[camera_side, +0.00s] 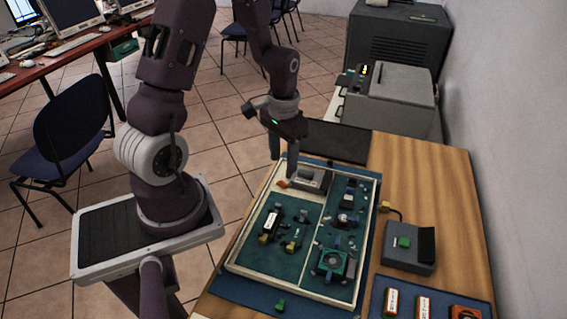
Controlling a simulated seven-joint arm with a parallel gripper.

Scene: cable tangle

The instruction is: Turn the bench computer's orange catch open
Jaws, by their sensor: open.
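The bench computer (232,266) is an open, pale-rimmed case lying flat on a blue mat, with green boards and small parts inside. A small orange piece (283,184), which looks like the catch, sits near its far left corner, beside a grey block (312,180). My gripper (283,170) points down over that corner with its fingers apart and nothing visible between them. The fingertips appear just above the orange piece; I cannot tell whether they touch it. The catch is too small to read its angle.
A grey box (408,258) with a green button and a cabled yellow plug (384,206) stands to the right. A blue tray (440,300) with orange and white parts is at the front right. A dark panel (338,141) stands behind the case. Bare wood lies at the far right.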

